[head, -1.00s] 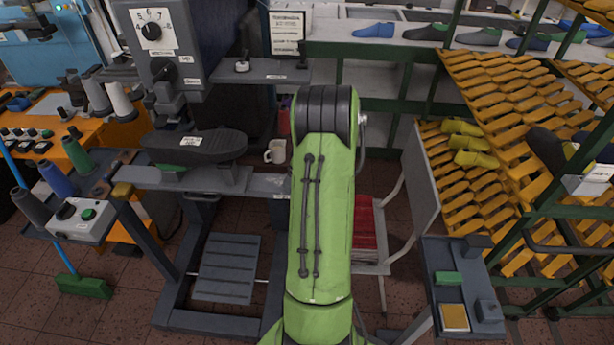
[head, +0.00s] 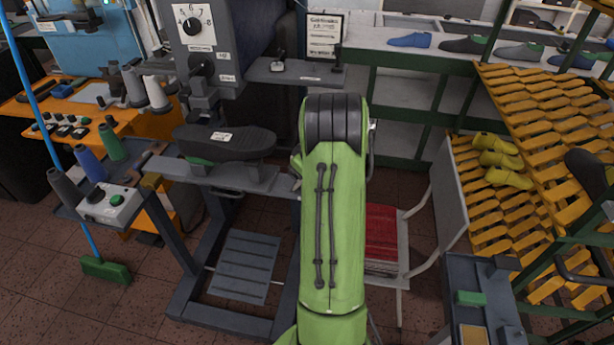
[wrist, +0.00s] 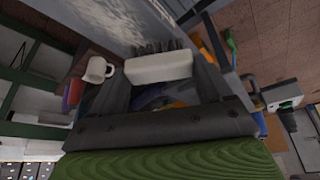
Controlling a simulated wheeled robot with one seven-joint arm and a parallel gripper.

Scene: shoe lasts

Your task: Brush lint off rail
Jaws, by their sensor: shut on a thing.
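My gripper (wrist: 160,74) shows in the wrist view, its two dark fingers shut on a pale brush block (wrist: 158,67) with dark bristles. The bristles point at the grey rail (wrist: 105,20), which fills the top of that view. I cannot tell whether they touch it. Pale mottled streaks show on the rail by the bristles; I cannot tell if they are lint or sheen. In the head view the rail (head: 238,178) runs beneath a dark shoe sole form, and its right end passes behind my green arm. My gripper and the brush are hidden there.
A white mug (wrist: 97,69) stands close beside the brush in the wrist view. The dark sole form (head: 225,142) sits above the rail. A control box (head: 110,205) and thread spools (head: 88,163) are at the left. A chair with a red stack (head: 380,238) is at the right.

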